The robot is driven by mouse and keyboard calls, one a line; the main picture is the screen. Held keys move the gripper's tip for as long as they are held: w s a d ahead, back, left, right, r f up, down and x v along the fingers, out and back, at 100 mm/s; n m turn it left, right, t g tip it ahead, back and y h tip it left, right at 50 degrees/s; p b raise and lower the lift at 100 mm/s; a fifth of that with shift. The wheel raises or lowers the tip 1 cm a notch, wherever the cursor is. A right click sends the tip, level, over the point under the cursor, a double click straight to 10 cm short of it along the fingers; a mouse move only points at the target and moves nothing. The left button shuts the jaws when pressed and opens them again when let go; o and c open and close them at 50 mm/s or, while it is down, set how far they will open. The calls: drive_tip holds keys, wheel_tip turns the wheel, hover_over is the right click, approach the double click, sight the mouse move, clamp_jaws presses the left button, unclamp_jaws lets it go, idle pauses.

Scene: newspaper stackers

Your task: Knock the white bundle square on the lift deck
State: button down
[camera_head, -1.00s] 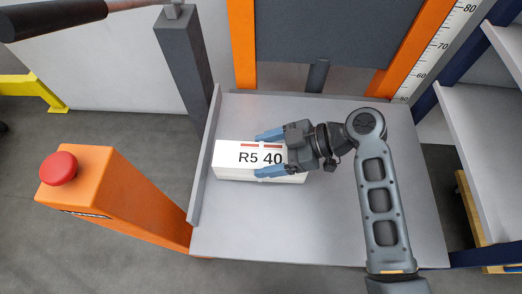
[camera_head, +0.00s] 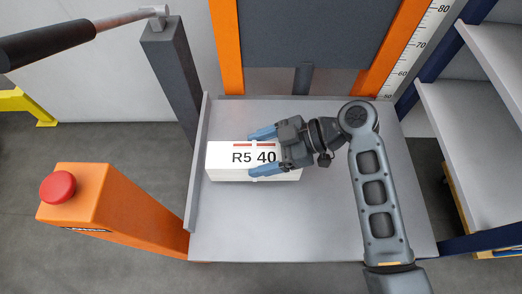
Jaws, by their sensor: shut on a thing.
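The white bundle (camera_head: 225,163), marked "R5 40" with a red line, lies flat on the grey lift deck (camera_head: 320,232). Its left end is very close to the deck's low left side wall (camera_head: 197,160); I cannot tell if they touch. It looks nearly in line with the deck's edges. My gripper (camera_head: 262,152) comes from the right and is shut on the bundle, one blue finger along its far side and one along its near side. The gripper hides part of the bundle's right half.
An orange post with a red button (camera_head: 57,187) stands at the left. A dark grey post (camera_head: 172,80) with a long-handled bar (camera_head: 85,35) is behind it. The orange-framed mast and scale (camera_head: 428,35) are at the back, shelves (camera_head: 470,120) at the right. The deck's front is clear.

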drive_tip(key=shift+r+p, duration=1.1)
drive_tip(key=shift+r, duration=0.7)
